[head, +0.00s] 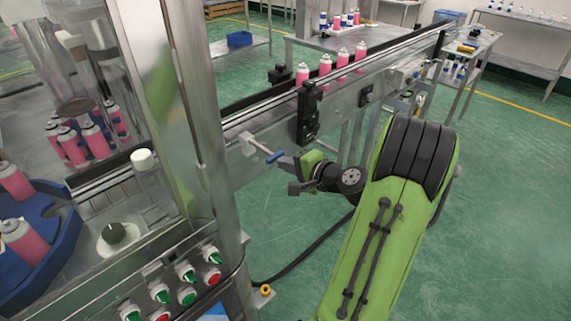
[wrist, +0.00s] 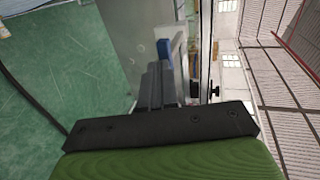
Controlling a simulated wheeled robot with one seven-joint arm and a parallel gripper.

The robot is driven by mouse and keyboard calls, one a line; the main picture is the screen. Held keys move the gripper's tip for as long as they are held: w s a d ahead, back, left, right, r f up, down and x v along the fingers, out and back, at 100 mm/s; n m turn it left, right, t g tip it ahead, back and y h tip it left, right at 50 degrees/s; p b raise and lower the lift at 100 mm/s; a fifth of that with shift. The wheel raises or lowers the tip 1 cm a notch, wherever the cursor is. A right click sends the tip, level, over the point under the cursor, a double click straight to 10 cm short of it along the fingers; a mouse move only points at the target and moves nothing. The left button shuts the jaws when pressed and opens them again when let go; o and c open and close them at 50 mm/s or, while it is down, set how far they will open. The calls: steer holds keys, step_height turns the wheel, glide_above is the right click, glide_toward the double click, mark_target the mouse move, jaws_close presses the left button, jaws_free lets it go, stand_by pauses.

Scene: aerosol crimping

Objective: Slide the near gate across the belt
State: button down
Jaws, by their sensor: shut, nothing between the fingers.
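The near gate shows as a pale metal rod (head: 255,145) at the near side rail of the belt (head: 270,100), with a blue grip (head: 274,157) on its outer end. My gripper (head: 286,161) is at this blue grip, level with the belt's side. Its fingers (wrist: 160,82) are shut with nothing between them. In the wrist view the blue grip (wrist: 164,50) shows just past the fingertips. I cannot tell whether they touch it. How far the gate's inner end reaches over the belt is hard to see.
Several pink cans (head: 325,65) stand in a row on the belt. A black sensor block (head: 309,112) is mounted on the near rail, right of the gate. The glass-walled machine's post (head: 190,100) stands left, above a button panel (head: 165,295). Green floor (head: 270,230) is open below.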

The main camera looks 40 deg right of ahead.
mark_target(267, 150)
steer(key=shift+w, duration=0.25)
steer(key=shift+w, duration=0.1)
steer(key=w+p, duration=0.2)
steer(key=w, duration=0.4)
steer(key=shift+w+a+r, duration=0.1)
steer(key=shift+w, duration=0.2)
steer(key=shift+s, duration=0.1)
